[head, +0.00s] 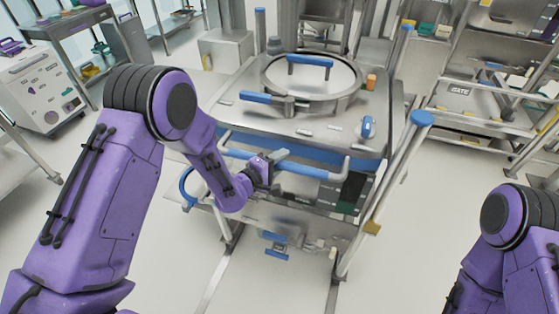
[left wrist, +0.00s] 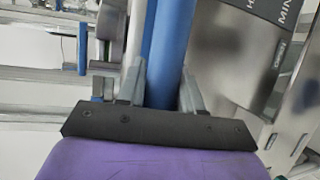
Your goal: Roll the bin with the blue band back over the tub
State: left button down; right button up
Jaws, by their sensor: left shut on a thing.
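The steel bin (head: 330,130) stands in the middle of the head view, with a round clamped lid (head: 335,85) on top and a blue band (head: 366,168) along its near upper edge. A blue push bar (head: 312,170) runs across its near side. My left gripper (head: 274,157) is shut on this bar near its middle. In the left wrist view the bar (left wrist: 172,45) passes between the two fingers of the left gripper (left wrist: 160,88). My right gripper is out of view; only part of that arm shows at lower right. I cannot make out the tub.
Two floor rails (head: 333,292) run toward me below the bin. Grey posts with blue caps (head: 422,118) stand around it. A shelf rack (head: 480,100) is at right, a white cabinet (head: 42,88) at left. Floor is clear at front left and right.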

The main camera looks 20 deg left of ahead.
pick_arm(q)
jog(key=shift+w+r, duration=0.15)
jog(key=shift+w, duration=0.45)
jog(key=shift+w+r, duration=0.15)
jog(key=shift+w, duration=0.4)
jog(key=c, duration=0.8)
grip_release()
jog(key=shift+w+f, duration=0.1)
jog(key=shift+w, duration=0.05)
jog(key=shift+c, duration=0.2)
jog(key=shift+f, duration=0.1)
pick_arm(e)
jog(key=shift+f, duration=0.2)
pick_arm(q)
jog(key=b+v, duration=0.3)
jog(key=v, duration=0.7)
jog(key=shift+s, duration=0.3)
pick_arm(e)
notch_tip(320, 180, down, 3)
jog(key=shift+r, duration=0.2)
